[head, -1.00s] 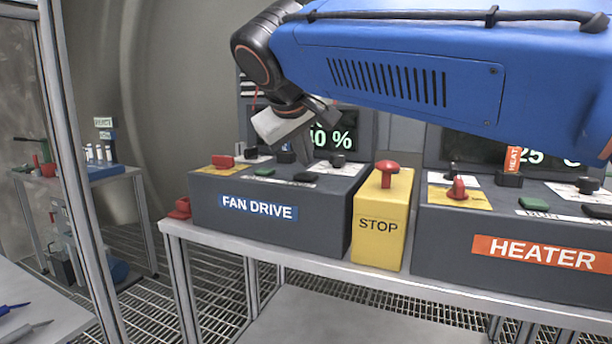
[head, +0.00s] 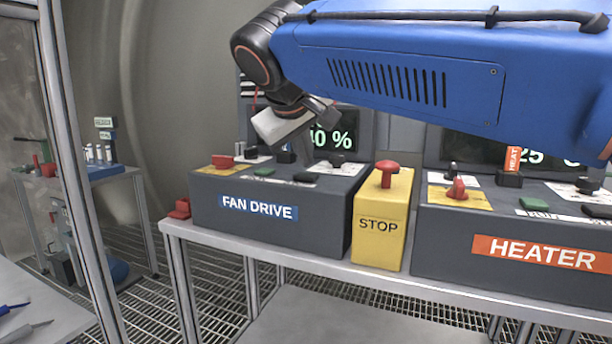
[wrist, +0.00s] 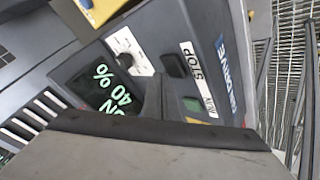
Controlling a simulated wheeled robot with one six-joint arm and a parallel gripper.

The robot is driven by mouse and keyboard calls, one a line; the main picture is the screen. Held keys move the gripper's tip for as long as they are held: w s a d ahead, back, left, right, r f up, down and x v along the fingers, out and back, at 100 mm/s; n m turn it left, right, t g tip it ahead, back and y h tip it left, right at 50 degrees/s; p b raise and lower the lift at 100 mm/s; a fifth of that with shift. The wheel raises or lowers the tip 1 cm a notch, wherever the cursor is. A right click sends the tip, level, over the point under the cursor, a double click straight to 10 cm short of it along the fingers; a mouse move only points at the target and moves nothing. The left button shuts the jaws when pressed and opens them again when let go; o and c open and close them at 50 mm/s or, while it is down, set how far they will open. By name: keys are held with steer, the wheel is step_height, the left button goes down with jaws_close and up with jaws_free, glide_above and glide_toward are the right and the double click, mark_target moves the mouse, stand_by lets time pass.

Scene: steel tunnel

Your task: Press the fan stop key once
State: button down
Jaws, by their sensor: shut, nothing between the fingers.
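The fan drive console (head: 310,212) is a dark grey box on the bench, labelled FAN DRIVE. Its black stop key (head: 306,177) lies on the sloped top, right of the green key (head: 264,172). In the wrist view the black key (wrist: 174,65) sits beside a STOP label (wrist: 193,61), and the green key (wrist: 191,104) is by a second label. My gripper (head: 307,161) is shut and empty. Its tip is above the console top, just behind the black key, and seems apart from it. The fingers (wrist: 156,97) also show in the wrist view.
The fan display (wrist: 105,88) reads ON 40 %. A red-handled switch (head: 222,162) and black knob (head: 337,160) flank the keys. A yellow STOP box (head: 381,222) with a red mushroom button stands to the right, then the heater console (head: 520,245).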

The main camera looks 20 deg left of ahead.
mark_target(305, 177)
steer(key=shift+f, duration=0.1)
steer(key=shift+f, duration=0.3)
steer(key=shift+f, duration=0.45)
stand_by(0.8)
steer(key=shift+r, duration=0.9)
steer(key=shift+r, duration=0.1)
steer(key=shift+r, duration=2.4)
